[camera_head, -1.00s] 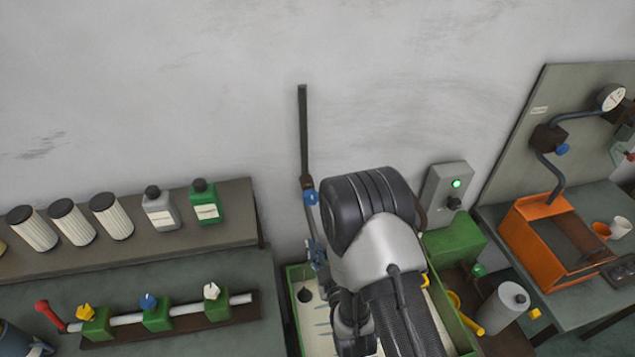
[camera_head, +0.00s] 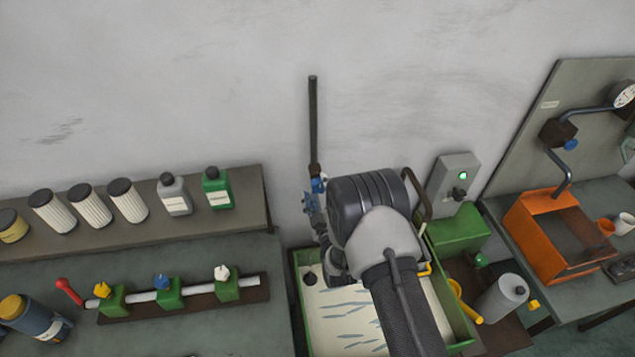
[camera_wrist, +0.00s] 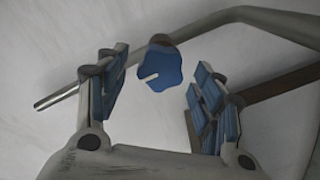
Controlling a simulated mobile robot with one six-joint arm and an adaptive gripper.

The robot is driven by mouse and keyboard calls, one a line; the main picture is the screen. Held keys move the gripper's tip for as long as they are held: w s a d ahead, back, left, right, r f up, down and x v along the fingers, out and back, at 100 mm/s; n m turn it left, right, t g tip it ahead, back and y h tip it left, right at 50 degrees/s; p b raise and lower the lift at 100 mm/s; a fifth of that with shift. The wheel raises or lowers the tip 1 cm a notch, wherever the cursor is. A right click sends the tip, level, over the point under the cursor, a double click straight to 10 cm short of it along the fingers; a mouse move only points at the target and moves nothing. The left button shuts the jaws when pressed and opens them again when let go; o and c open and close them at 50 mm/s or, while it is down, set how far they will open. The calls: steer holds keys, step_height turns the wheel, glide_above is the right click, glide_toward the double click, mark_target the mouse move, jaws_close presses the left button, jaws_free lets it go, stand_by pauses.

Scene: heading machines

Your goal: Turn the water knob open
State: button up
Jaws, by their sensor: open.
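The blue water knob (camera_head: 318,185) sits on the dark vertical pipe against the wall. In the wrist view the lobed blue knob (camera_wrist: 160,68) has a pale pointer mark aimed toward the lower left. My gripper (camera_wrist: 158,88) is open, with its blue-padded fingers on either side of the knob and a gap on both sides. In the head view my gripper (camera_head: 312,203) is close to the pipe, just below the knob, partly overlapping it. I see no contact with the knob.
A green-rimmed tray (camera_head: 301,318) lies below my arm. A grey switch box (camera_head: 453,182) with a green light is right of my arm. A bench on the left holds a pipe with several coloured valves (camera_head: 162,287). The wall above is clear.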

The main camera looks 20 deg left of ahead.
steer(key=shift+x, duration=1.45)
steer(key=c, duration=1.1)
